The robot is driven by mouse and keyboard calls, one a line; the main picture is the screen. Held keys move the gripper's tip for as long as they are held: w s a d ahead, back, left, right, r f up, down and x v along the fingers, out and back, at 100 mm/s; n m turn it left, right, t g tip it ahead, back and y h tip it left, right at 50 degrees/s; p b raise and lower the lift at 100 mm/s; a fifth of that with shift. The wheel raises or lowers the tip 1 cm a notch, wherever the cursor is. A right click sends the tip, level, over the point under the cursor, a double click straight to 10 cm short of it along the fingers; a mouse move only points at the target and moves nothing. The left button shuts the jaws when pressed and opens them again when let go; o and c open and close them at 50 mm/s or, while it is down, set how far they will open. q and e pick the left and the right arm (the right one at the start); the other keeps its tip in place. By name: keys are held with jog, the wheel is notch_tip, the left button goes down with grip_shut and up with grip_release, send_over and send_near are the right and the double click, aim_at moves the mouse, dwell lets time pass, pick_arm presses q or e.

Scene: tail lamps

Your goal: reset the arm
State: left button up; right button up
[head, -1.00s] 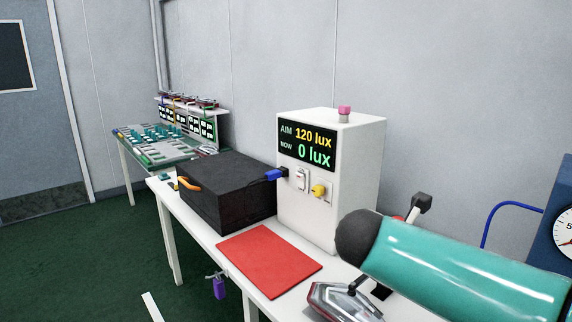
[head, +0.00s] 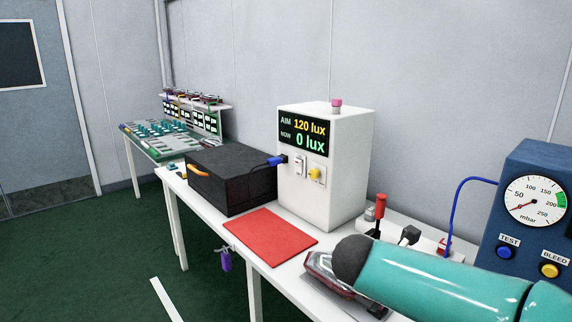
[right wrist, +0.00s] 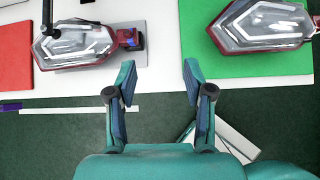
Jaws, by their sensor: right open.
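My right arm crosses the lower right of the head view; its gripper is not visible there. In the right wrist view my right gripper (right wrist: 160,84) is open and empty, its fingertips over the bench's front edge. A second tail lamp (right wrist: 262,24) lies on a green mat (right wrist: 235,66) to the right. In the head view one tail lamp (head: 322,266) is partly hidden by my arm. My left gripper is not in view.
A red mat (head: 268,238), black box (head: 236,180) and white tester (head: 321,190) reading 0 lux, aim 120, stand on the bench. A blue gauge box (head: 525,240) stands at right. Green floor is in front.

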jog(key=s+a+f+m+g+y+p, duration=0.2)
jog(key=s+a+f+m+y, duration=0.15)
jog(key=f, duration=0.75)
jog(key=s+a+f+m+g+y+p, duration=0.1)
jog(key=s+a+f+m+g+y, duration=0.3)
jog(key=f, duration=0.7)
jog(key=s+f+m+y+p, duration=0.2)
jog(key=s+f+m+p, duration=0.1)
jog(key=s+f+m, duration=0.9)
jog(key=s+m, duration=0.5)
jog(key=m, duration=0.3)
jog(key=shift+a+f+t+y+p, duration=0.3)
jog(key=shift+f+t+y+p, duration=0.05)
jog(key=shift+t, duration=0.05)
jog(key=shift+c, duration=0.3)
